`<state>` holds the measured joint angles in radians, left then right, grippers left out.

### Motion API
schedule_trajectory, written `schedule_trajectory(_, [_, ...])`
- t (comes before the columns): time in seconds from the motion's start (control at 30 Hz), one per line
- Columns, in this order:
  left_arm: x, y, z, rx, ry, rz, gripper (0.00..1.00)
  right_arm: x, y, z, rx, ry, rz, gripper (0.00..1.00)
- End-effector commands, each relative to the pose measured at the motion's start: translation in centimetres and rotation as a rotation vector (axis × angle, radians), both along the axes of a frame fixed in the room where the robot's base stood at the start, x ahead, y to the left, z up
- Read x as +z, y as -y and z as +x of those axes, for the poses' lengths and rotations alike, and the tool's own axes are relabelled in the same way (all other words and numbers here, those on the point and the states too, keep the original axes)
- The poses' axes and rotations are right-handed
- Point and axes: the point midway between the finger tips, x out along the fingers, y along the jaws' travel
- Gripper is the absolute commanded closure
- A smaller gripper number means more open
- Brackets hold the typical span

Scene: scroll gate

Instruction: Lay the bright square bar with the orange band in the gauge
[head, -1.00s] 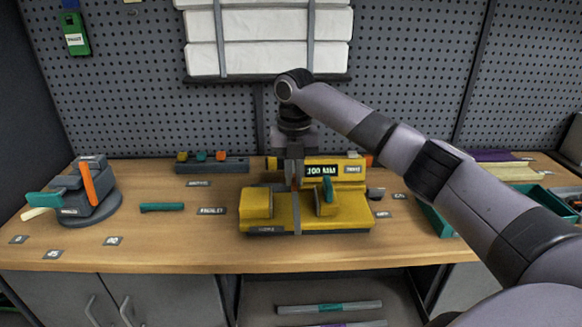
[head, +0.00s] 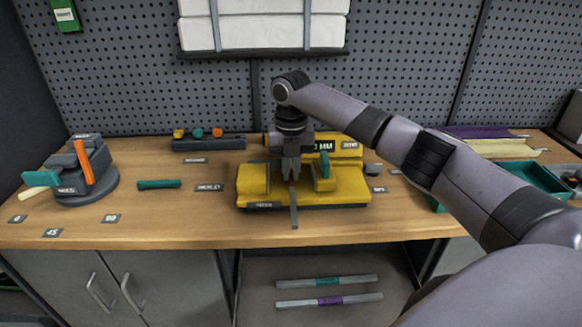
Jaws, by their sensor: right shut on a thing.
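The bright bar (head: 294,212) is a narrow grey piece pointing towards me, with a little orange at its upper end just under the jaws. My right gripper (head: 292,178) is shut on it above the yellow gauge (head: 345,192). The bar lies across the picture of the gap between the gauge's left block (head: 252,179) and the right block with a teal handle (head: 324,172). Its near end reaches past the gauge's front edge. I cannot tell whether it touches the gauge. The jaws hide its far end. My left gripper is not in view.
A grey angle fixture (head: 88,178) with an orange lever stands at the left. A teal piece (head: 159,184) lies on the bench. A dark rack (head: 208,144) is behind, and a teal tray (head: 530,180) at right. Two banded bars (head: 328,282) lie on the shelf below.

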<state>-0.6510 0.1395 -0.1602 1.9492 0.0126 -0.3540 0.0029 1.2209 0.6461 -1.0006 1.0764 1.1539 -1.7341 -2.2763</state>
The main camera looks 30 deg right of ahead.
Motion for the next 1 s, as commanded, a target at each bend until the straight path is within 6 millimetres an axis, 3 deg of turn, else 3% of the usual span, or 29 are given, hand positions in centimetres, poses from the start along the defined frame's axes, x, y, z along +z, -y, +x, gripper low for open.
schedule_trajectory(0.7, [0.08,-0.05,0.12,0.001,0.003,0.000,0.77,-0.68,-0.04,0.06,0.000,0.002,0.001,1.00])
schedule_trajectory(0.73, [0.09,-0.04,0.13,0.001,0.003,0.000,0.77,-0.66,-0.03,0.07,0.000,0.003,0.001,0.81])
schedule_trajectory(0.8, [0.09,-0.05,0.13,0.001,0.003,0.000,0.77,-0.66,-0.03,0.05,0.000,0.003,0.001,0.58])
schedule_trajectory(1.0, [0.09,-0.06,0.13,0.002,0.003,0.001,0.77,-0.70,-0.02,0.04,0.000,0.001,0.000,0.58])
